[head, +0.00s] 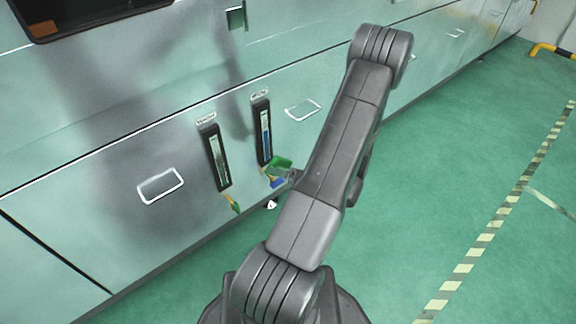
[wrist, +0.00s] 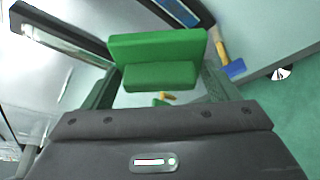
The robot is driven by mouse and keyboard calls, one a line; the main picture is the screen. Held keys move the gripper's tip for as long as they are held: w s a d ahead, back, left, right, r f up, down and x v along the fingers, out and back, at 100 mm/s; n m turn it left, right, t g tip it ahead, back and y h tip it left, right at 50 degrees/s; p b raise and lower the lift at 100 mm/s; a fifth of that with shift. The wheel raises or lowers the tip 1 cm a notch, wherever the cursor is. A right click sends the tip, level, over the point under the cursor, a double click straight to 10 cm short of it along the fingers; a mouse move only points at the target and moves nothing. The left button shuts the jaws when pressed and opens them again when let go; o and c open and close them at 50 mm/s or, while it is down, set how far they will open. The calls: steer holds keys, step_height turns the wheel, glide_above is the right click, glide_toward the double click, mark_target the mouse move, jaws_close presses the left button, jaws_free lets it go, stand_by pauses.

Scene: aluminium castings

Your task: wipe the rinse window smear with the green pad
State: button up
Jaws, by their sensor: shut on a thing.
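My gripper (head: 287,174) is shut on the green pad (head: 280,164), a block with a raised back plate. In the wrist view the pad (wrist: 155,60) sits between the two fingers (wrist: 160,84). Two upright dark-framed windows are on the machine's front panel. The left window (head: 218,160) looks pale inside; the right window (head: 265,136) shows blue. In the head view the pad overlaps the panel just below the right window; contact cannot be told. The window labels are too small to read, and I cannot make out the smear.
A yellow lever with a green end (head: 233,204) hangs under the left window. A blue-ended lever (wrist: 229,62) is beside the pad, under the right window. A small white thing (head: 272,205) is at the panel's foot. The green floor (head: 430,190) at right is clear.

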steer(key=shift+w+a, duration=0.9)
steer(key=shift+w, duration=0.3)
steer(key=shift+w+a, duration=0.85)
steer(key=shift+w, duration=0.3)
steer(key=shift+w+a, duration=0.55)
steer(key=shift+w, duration=0.25)
